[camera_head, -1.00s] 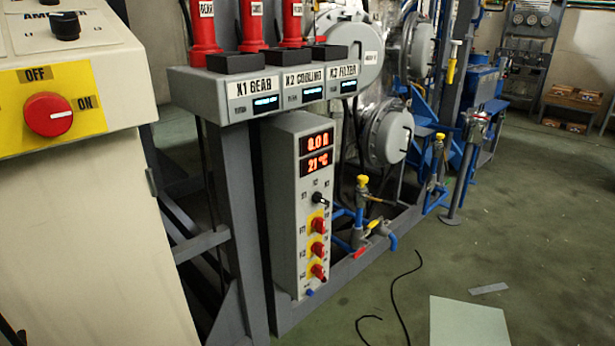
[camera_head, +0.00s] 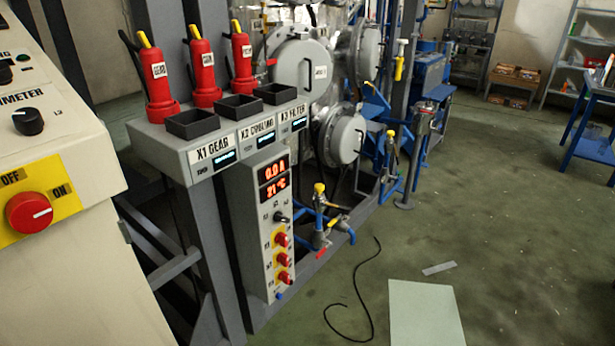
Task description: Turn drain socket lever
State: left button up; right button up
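A low pipe fitting (camera_head: 320,228) stands by the grey frame's foot, right of the control column. It has a yellow cap (camera_head: 319,188) on top, a small red lever (camera_head: 321,253) low down and a blue pipe end. A similar yellow-topped valve (camera_head: 391,138) stands further back. I cannot tell which of these is the drain socket lever, and the parts are too small to read their exact turn. Neither of my grippers is in view.
A grey control column (camera_head: 262,230) with red switches and a shelf of red plugs (camera_head: 200,62) stand left of the fitting. A black cable (camera_head: 366,290) and a pale plate (camera_head: 426,312) lie on the floor. The floor (camera_head: 510,220) at right is mostly clear.

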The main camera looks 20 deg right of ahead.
aim_at(340, 208)
jog(key=i+l, duration=0.15)
jog(key=l, duration=0.15)
jog(key=i+l+u, duration=0.15)
jog(key=l, duration=0.15)
jog(key=i+l, duration=0.15)
jog(key=l, duration=0.15)
jog(key=i+l+u, duration=0.15)
jog(key=l, duration=0.2)
jog(key=i+l, duration=0.1)
jog(key=l, duration=0.2)
jog(key=i+l+u, duration=0.25)
jog(key=i+l, duration=0.5)
jog(key=l, duration=0.1)
